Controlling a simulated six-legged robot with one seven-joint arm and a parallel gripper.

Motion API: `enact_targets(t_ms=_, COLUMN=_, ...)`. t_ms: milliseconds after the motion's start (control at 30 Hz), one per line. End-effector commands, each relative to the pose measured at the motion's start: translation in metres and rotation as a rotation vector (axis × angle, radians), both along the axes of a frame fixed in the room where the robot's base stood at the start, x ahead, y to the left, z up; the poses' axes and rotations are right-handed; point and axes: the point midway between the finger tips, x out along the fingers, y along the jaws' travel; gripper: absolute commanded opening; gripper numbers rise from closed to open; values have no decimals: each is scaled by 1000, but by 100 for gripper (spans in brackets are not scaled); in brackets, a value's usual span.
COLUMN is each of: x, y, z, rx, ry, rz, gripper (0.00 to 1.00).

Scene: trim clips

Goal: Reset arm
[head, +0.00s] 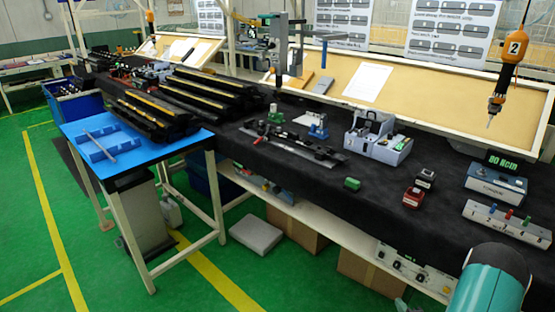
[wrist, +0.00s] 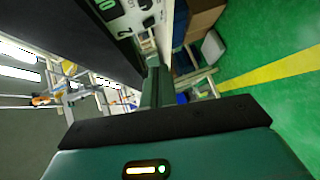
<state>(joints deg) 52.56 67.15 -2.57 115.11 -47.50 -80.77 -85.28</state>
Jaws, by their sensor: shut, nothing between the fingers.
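My gripper (wrist: 154,68) shows in the wrist view as a narrow dark green pair of fingers pressed together, with nothing between them. It points away from the black plate and teal housing of my wrist, into open air beside the workbench. In the head view only a teal and black part of my arm shows at the lower right corner; the fingers are not visible there.
A black-topped workbench (head: 322,188) holds trim parts, fixtures and small blocks. A blue-topped side table (head: 83,131) stands left, with a blue tray (head: 107,143). An orange screwdriver (head: 509,66) hangs at the right. Green floor is open at left.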

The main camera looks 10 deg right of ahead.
Motion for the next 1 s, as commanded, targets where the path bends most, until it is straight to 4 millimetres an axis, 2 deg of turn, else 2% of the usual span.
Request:
enact_targets(t_ms=33, x=11, y=-2, z=14, rx=3, ry=18, rz=-2, gripper=0)
enact_targets(t_ms=267, x=59, y=-1, z=82, rx=76, ry=144, rz=-64, gripper=0)
enact_targets(t_ms=500, x=89, y=23, z=163, rx=195, ry=244, rz=-185, gripper=0)
enact_targets(t_ms=733, x=96, y=65, z=241, rx=342, ry=302, rz=-319, gripper=0)
enact_targets(t_ms=867, x=88, y=96, z=282, rx=441, ry=323, rz=-397, gripper=0)
enact_targets(t_ms=1000, x=71, y=133, z=321, rx=559, ry=345, rz=-477, gripper=0)
